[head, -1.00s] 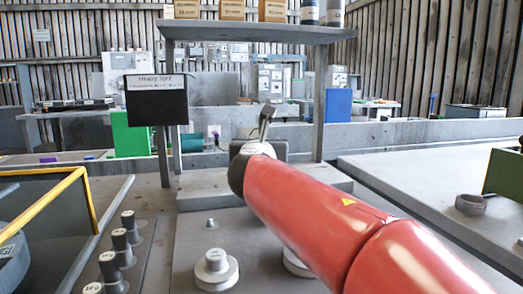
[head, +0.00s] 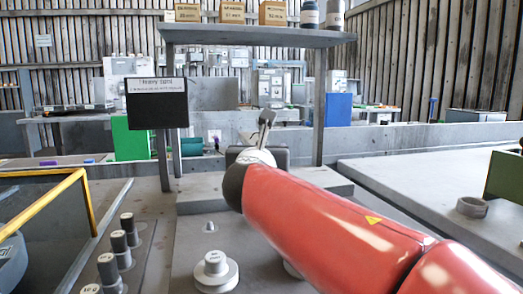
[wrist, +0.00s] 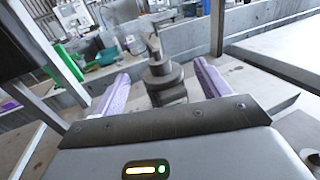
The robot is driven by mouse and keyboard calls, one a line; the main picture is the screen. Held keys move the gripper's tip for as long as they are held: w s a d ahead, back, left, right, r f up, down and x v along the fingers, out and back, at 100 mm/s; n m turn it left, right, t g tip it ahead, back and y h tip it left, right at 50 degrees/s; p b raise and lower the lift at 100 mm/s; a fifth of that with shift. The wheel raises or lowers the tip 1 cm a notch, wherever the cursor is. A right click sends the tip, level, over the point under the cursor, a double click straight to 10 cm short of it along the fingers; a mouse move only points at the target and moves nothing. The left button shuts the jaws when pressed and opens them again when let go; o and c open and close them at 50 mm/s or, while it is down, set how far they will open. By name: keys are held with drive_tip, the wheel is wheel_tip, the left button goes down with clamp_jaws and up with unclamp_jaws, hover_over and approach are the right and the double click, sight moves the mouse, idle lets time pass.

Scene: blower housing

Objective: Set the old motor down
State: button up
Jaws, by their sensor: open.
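In the wrist view my gripper (wrist: 157,84) is open, its two lilac fingers apart on either side of a grey stepped, round-bodied thing (wrist: 163,78) with an upright lever-like piece on top. It looks like the old motor; I see clear gaps between it and both fingers. Its underside is partly hidden by my gripper's body, so I cannot tell exactly what it rests on. In the head view my red arm hides my gripper and most of this area; only the upright grey piece (head: 266,126) shows above the arm's end.
A grey shelf (head: 258,38) on posts stands behind, with boxes and jars on top. A black sign (head: 156,103) hangs at its left. Several capped grey cylinders (head: 119,243) and a round stepped piece (head: 215,271) stand in front.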

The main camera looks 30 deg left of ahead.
drive_tip(key=v, duration=0.8)
drive_tip(key=shift+b, duration=0.4)
drive_tip(key=shift+s+d, duration=0.1)
drive_tip(key=shift+s, duration=0.05)
